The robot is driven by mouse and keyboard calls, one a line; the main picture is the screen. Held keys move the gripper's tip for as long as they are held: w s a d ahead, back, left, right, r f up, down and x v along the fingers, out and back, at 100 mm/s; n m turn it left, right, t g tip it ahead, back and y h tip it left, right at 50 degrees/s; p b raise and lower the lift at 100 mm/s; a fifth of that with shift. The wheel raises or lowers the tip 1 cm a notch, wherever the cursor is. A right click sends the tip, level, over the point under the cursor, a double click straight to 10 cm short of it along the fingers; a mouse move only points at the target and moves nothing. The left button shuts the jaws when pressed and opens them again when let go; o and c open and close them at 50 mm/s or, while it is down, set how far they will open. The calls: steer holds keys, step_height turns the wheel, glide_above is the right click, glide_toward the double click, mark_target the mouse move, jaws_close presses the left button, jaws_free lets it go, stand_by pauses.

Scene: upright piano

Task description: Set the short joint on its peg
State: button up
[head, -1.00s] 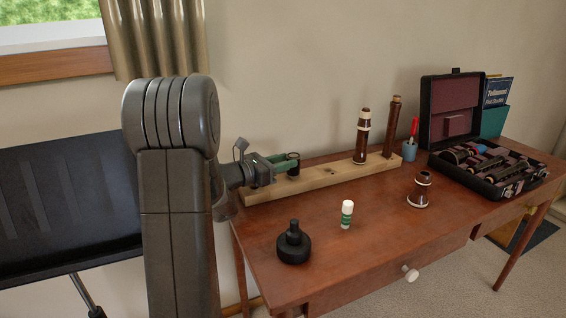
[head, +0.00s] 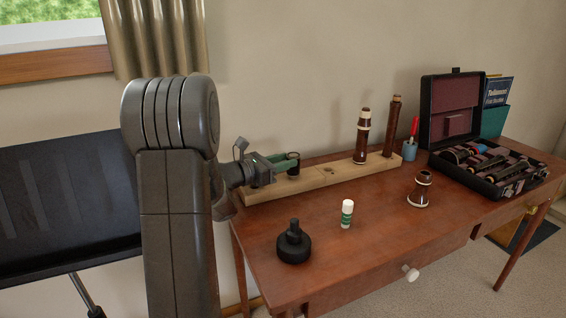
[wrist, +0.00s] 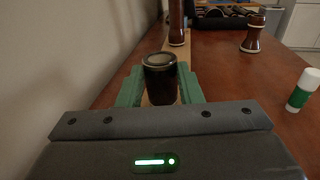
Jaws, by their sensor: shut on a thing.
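The short joint (head: 293,168), a dark cylinder with a pale ring at its top, stands upright between the green fingers of my gripper (wrist: 160,88). It also shows in the wrist view (wrist: 160,80). My gripper is shut on it, over the left part of the pale wooden stand (head: 315,181). The joint's lower end and any peg under it are hidden by the fingers, so I cannot tell whether it sits on a peg. A small dark spot marks the stand's middle. Two longer brown joints (head: 362,137) (head: 393,127) stand upright on its right part.
On the brown table stand a black round piece (head: 294,246), a white and green glue-like stick (head: 346,214), a brown bell (head: 421,189) and a blue cup (head: 409,150). An open black case (head: 490,165) is at the right. The wall is close behind the stand.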

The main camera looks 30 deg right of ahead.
steer(key=shift+f+b, duration=0.45)
stand_by(0.8)
steer(key=o, duration=1.1)
steer(key=a, duration=0.2)
steer(key=a+p, duration=0.1)
steer(key=a, duration=0.4)
steer(key=shift+s+a+r, duration=0.1)
steer(key=shift+s+a, duration=0.15)
steer(key=shift+a, duration=0.05)
